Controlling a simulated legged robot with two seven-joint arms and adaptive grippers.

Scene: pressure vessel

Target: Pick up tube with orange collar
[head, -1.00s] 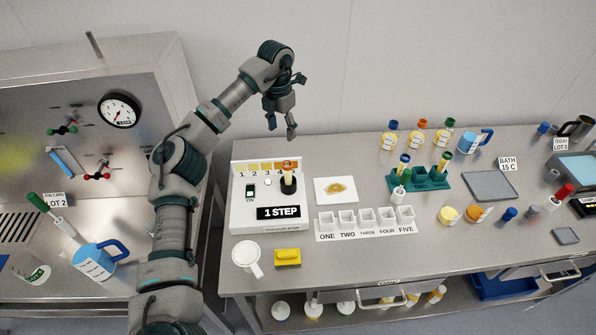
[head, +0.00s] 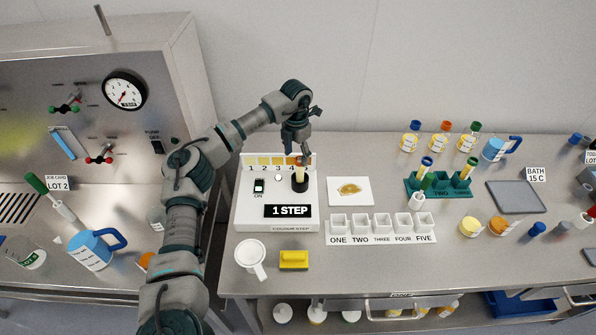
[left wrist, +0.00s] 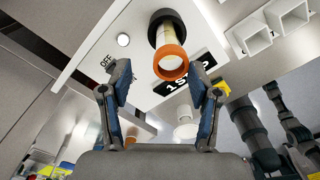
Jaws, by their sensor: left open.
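The tube with the orange collar (left wrist: 163,42) stands in a black round socket (head: 301,186) on the white 1 STEP unit (head: 250,210). In the left wrist view its orange collar (left wrist: 170,66) faces the camera, slightly above and between my fingertips. In the head view its pale body (head: 299,173) shows below my left gripper (head: 301,155), which partly hides the collar. My left gripper, with fingers spread in the left wrist view (left wrist: 160,84), is open and holds nothing. I cannot tell whether a finger touches the tube. My right gripper is not seen.
A green rack (head: 440,185) with tubes stands to the right, past a white card (head: 350,190). White cups (head: 380,225) labelled ONE to FIVE sit in front of it. A white mug (head: 250,257) and a yellow block (head: 293,259) lie near the front edge.

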